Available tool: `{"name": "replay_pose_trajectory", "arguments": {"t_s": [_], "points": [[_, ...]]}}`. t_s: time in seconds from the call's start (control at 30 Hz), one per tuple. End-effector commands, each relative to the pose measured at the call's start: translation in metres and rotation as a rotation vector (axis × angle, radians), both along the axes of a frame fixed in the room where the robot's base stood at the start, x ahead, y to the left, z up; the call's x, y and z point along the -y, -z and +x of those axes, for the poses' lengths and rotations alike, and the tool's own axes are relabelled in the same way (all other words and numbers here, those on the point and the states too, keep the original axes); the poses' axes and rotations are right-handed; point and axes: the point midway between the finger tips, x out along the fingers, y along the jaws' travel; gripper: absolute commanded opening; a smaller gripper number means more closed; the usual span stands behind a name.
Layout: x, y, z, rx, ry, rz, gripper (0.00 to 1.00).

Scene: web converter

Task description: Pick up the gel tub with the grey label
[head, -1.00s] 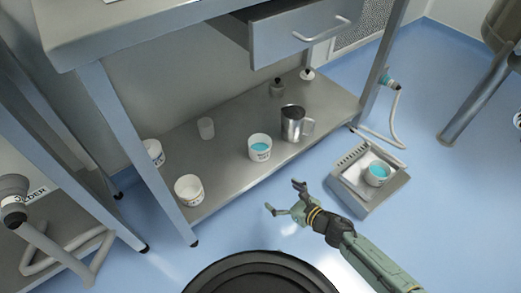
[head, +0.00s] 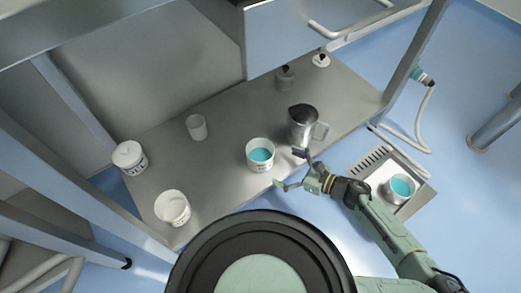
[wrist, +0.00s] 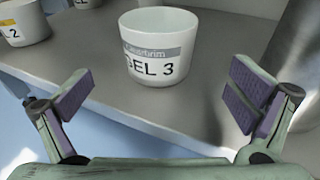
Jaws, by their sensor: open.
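A white gel tub with a grey label strip and the text "GEL 3" (wrist: 160,62) stands upright on the lower shelf, straight ahead of my gripper in the wrist view. In the head view this tub (head: 260,163) holds blue gel, and its label is too small to read. My gripper (head: 293,171) is open and empty at the shelf's front edge, to the right of the tub and apart from it. In the wrist view its two fingers (wrist: 163,105) are spread wide, with the tub beyond and between them.
A metal jug (head: 302,124) stands close right of the tub. Other white tubs stand at left (head: 172,207) and back left (head: 130,157), with a small cup (head: 197,127) behind.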

Motion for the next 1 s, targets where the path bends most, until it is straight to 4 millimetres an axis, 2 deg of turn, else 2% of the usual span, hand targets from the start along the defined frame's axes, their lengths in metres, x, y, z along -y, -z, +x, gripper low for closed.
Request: {"name": "replay_pose_trajectory", "arguments": {"t_s": [0.03,0.2,0.43,0.7,1.0], "points": [[-0.009,0.002,0.004,0.000,-0.005,0.002,1.00],[-0.030,0.007,0.018,0.000,-0.003,0.000,1.00],[-0.046,0.012,0.027,-0.001,-0.003,0.000,1.00],[-0.077,0.023,0.046,-0.001,-0.002,-0.001,1.00],[-0.081,0.024,0.050,-0.002,0.002,-0.001,1.00]]}}
